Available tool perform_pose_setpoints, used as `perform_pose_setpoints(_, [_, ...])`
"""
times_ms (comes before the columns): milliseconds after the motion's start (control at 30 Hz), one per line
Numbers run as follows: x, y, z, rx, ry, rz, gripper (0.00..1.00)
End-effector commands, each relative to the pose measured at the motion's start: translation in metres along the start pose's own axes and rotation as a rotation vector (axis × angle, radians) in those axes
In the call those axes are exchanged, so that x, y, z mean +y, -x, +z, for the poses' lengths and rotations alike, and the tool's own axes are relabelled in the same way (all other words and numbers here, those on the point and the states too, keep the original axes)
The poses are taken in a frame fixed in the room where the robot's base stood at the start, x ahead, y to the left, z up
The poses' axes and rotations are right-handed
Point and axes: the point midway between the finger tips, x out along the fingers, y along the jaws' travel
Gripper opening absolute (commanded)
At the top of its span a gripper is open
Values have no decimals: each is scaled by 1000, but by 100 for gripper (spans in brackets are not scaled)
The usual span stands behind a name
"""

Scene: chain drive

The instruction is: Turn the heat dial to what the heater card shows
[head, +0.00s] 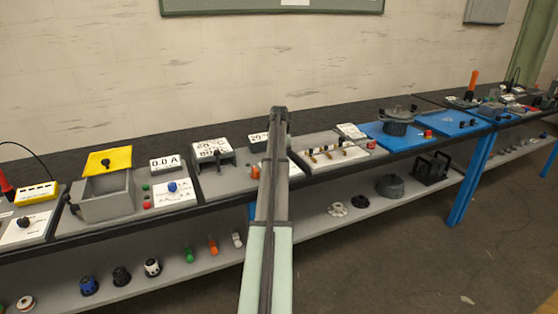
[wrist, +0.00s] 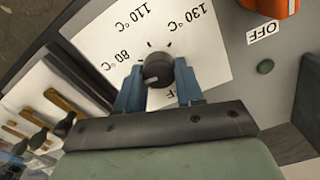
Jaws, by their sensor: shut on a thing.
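The heat dial (wrist: 158,71) is a round black knob on a white scale plate (wrist: 105,42) in the wrist view. The plate reads 80, 110 and 130 °C, upside down there, and part of an OFF label shows below the knob. My gripper (wrist: 159,66) has its two blue fingers closed on either side of the knob. I cannot clearly make out where the knob points. In the head view my arm hides the dial and the gripper. A white card (head: 258,138) with a temperature on it stands just left of my arm, partly covered and too small to read surely.
An orange switch (wrist: 270,7) with an OFF label and a green button (wrist: 265,67) sit right of the dial in the wrist view. In the head view a printed card (head: 212,147) is at left, and a panel with copper-coloured bars (head: 328,151) is at right.

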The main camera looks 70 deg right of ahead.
Motion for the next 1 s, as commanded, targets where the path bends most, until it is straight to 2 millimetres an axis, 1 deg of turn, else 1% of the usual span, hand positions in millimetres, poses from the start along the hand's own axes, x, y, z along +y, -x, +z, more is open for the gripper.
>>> perform_pose_setpoints(200, [1, 0, 0, 0, -184, 0, 6])
perform_pose_setpoints(500, [1, 0, 0, 0, -363, 0, 6])
perform_pose_setpoints(700, [2, 0, 0, 1, -424, 0, 6])
perform_pose_setpoints(1000, [2, 0, 0, 1, -448, 0, 6])
